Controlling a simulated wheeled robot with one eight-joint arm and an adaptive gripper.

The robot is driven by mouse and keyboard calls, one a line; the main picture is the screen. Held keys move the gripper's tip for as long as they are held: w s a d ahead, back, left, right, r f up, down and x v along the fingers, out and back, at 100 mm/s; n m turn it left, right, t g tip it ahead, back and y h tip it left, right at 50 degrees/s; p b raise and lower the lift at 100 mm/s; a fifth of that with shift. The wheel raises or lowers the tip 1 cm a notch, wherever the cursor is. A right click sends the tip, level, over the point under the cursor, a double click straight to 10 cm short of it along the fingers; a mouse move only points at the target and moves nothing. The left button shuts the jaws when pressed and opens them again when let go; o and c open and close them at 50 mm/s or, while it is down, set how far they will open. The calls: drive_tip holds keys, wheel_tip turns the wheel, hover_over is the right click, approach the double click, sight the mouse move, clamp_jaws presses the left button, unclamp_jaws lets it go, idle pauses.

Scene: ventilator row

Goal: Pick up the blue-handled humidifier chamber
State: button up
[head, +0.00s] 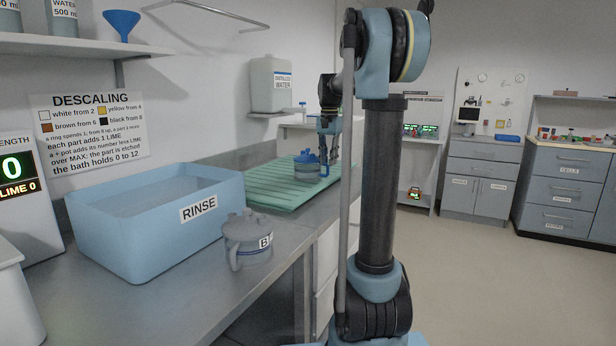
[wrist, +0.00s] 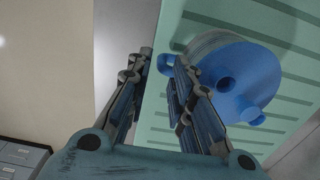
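The blue-handled humidifier chamber (head: 307,168) stands upright on the green ribbed drying mat (head: 262,186), with a blue lid and a grey body. In the wrist view the chamber (wrist: 238,80) lies right of my fingers, its small blue handle loop showing near the fingertips. My gripper (head: 325,160) points down at the chamber's right side in the head view. In the wrist view my gripper (wrist: 161,60) has its fingers apart, with the loop between or just beyond the tips. A gap shows at the left finger; contact with the right one is unclear.
A blue rinse tub (head: 150,235) stands on the counter, with a grey chamber marked B (head: 247,242) in front of it. A distilled-water jug (head: 271,84) is behind the mat. The counter's front edge runs close to the mat. The floor at right is clear.

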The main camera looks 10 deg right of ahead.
sight(328, 168)
drive_tip(key=shift+f, duration=2.1)
clamp_jaws()
drive_tip(key=shift+a, duration=0.1)
